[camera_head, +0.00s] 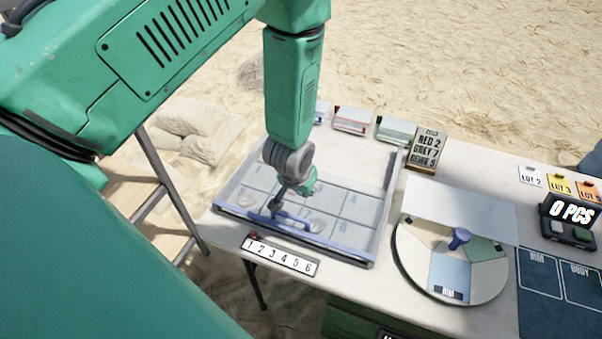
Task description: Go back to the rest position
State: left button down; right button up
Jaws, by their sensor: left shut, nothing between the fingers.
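My left arm comes in from the left and reaches down over the table. My left gripper (277,208) is shut and empty, low over the left part of a shallow grey tray (372,250) divided into cells. A blue bar shows along the tray's near edge, close to the fingertips; I cannot tell whether they touch it. Small pale pieces (318,225) lie in the tray's near cells. My right gripper is not in view.
A round sorting turntable (410,262) with a blue knob stands right of the tray. A number strip (283,257) lies in front. Small bins (352,120) and a sign (427,148) stand behind. A counter (568,218) and dark mat (560,295) are at right.

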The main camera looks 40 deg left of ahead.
pick_arm(q)
jog(key=s+a+v, duration=0.1)
jog(key=v, duration=0.5)
jog(key=s+d+f+b, duration=0.1)
jog(key=s+f+b, duration=0.2)
jog(key=s+f, duration=0.1)
jog(key=s+f+m+g+b, duration=0.1)
jog(key=s+f+b, duration=0.2)
jog(key=f, duration=0.4)
jog(key=s+d+f+m+g+b, duration=0.1)
jog(key=s+f+b, duration=0.2)
jog(key=s+f, duration=0.2)
jog(key=shift+s+d+f+h, duration=0.25)
jog(key=shift+s+d+h, duration=0.1)
jog(key=shift+s, duration=0.2)
jog(key=s+f+m+g+b, duration=0.1)
jog(key=s+f+b, duration=0.3)
jog(key=s+f, duration=0.3)
jog(key=shift+s+a, duration=0.2)
jog(key=shift+s, duration=1)
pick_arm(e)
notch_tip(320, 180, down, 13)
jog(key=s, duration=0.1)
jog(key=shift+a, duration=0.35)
